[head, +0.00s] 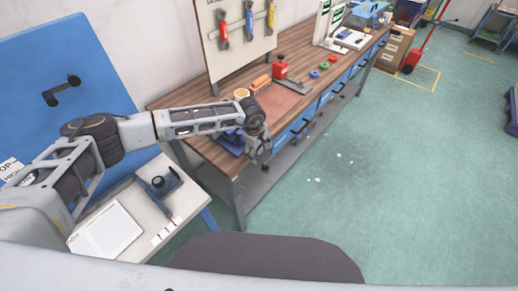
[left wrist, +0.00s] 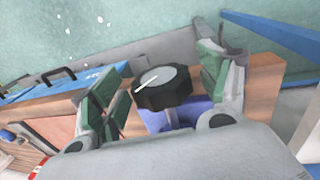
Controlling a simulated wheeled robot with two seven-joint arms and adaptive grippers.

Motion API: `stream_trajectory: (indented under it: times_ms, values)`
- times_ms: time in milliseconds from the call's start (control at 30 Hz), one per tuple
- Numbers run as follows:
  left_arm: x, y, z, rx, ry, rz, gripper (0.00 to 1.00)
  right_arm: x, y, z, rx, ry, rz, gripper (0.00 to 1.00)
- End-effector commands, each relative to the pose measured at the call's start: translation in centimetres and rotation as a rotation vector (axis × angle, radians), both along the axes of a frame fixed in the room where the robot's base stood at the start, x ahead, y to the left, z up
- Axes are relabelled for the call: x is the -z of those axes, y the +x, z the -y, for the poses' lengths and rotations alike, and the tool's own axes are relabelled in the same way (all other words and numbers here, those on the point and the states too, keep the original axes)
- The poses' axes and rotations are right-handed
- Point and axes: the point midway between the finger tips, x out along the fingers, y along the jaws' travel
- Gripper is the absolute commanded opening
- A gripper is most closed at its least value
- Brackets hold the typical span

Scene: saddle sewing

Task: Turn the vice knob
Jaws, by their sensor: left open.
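The vice knob (left wrist: 162,92) is black and faceted, with a grey face and a white line, and shows in the left wrist view. It joins the blue-purple vice (left wrist: 190,112) at the edge of the wooden workbench. In the head view the vice (head: 230,143) is partly hidden by my left arm. My left gripper (head: 262,150) is open at the bench's front edge. In the left wrist view its green-padded fingers (left wrist: 158,80) stand on either side of the knob, with a visible gap on each side. My right gripper is not in view.
The wooden workbench (head: 208,128) carries a red can (head: 280,66) and colored rings farther along. A tool board (head: 240,42) stands behind it. A white side table (head: 135,205) with a black-knobbed device is nearer. The green floor (head: 390,180) at right is mostly clear.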

Motion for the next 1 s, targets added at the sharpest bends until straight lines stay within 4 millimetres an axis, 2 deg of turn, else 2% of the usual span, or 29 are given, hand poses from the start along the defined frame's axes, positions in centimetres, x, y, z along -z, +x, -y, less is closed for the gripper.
stream_trajectory:
  times_ms: [267, 633, 1000]
  values:
    - [0.11, -0.01, 0.02, 0.0, 0.0, 0.0, 0.76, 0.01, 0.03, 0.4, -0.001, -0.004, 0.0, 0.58]
    - [0.08, -0.01, 0.02, 0.0, 0.0, 0.0, 0.3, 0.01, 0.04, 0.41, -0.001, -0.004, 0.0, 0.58]
    - [0.12, 0.0, 0.11, 0.001, 0.012, -0.018, 0.3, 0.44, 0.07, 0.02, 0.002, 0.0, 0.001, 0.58]
